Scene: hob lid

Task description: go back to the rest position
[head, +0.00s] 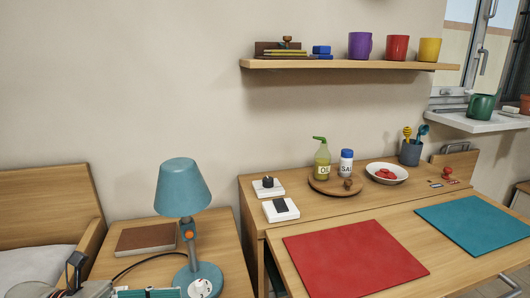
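My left gripper (84,282) shows only in part at the bottom left edge, in front of the bedside table (128,214). Grey and black parts of it are visible. Its fingertips are not clear, so I cannot tell whether it is open or shut. A small teal and black piece (146,292) shows beside it at the bottom edge; I cannot tell what it is. My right gripper is not in view. No hob or lid is in view.
A blue lamp (183,190) stands close to my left gripper, with a brown book (146,239) behind. The desk (262,221) holds a red mat (355,258), a teal mat (475,226), a round tray (322,186) with bottles, and a white bowl (399,170). A shelf (285,64) hangs above.

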